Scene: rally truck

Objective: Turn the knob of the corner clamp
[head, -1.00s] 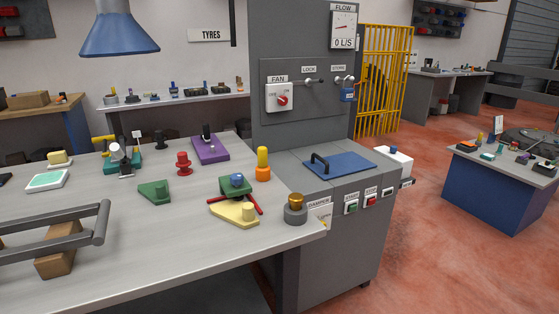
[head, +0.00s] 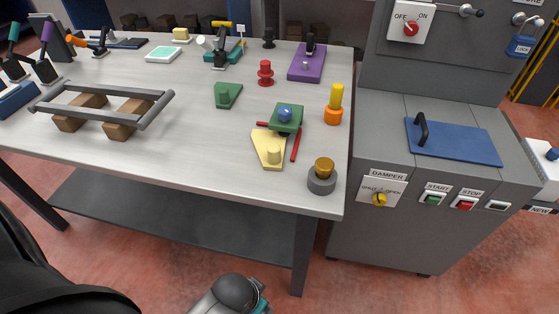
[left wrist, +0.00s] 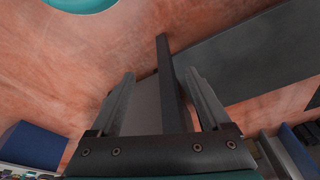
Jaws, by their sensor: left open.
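The piece that looks like the corner clamp is a green block with a round blue knob (head: 285,114) on top. In the head view the clamp (head: 291,126) sits on the right part of the grey workbench, with red bars beside and under it. A yellow plate with a peg (head: 268,152) lies just in front of it. My left gripper (left wrist: 160,73) shows only in the left wrist view. It is open and empty, with floor and a dark bar behind it, away from the clamp. My right gripper is not in view.
The workbench (head: 200,182) has a clear front strip. Near the clamp stand an orange and yellow post (head: 334,105), a grey and gold knob (head: 322,178) and a green plate (head: 228,95). A grey handle frame (head: 110,105) is at left. A control cabinet (head: 375,140) adjoins on the right.

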